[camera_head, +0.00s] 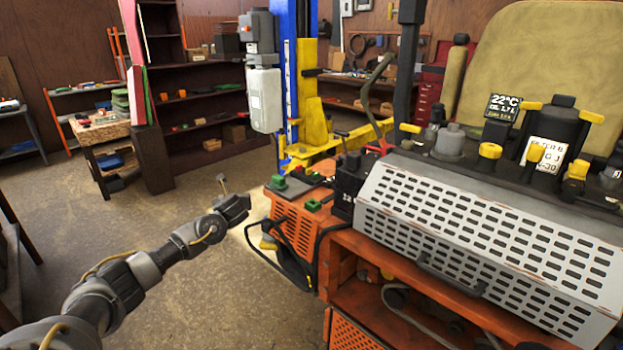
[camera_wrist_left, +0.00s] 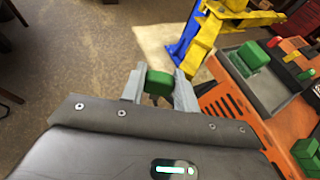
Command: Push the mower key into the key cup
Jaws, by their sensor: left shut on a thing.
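My left gripper (camera_head: 239,202) is at the left end of the orange machine, above the floor and just left of the orange box. In the left wrist view its two grey fingers (camera_wrist_left: 160,80) are shut on a small green block-shaped piece, which I take to be the mower key (camera_wrist_left: 159,84). The lower part of this piece is mostly hidden by the gripper. I cannot make out the key cup for certain in either view. My right gripper is not in view.
The orange box (camera_head: 293,231) beside my left gripper carries green blocks (camera_head: 278,182) and a dark cable. A grey perforated cover (camera_head: 480,250) fills the right. The blue and yellow lift (camera_head: 300,95) stands behind. The floor (camera_head: 110,220) at left is open.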

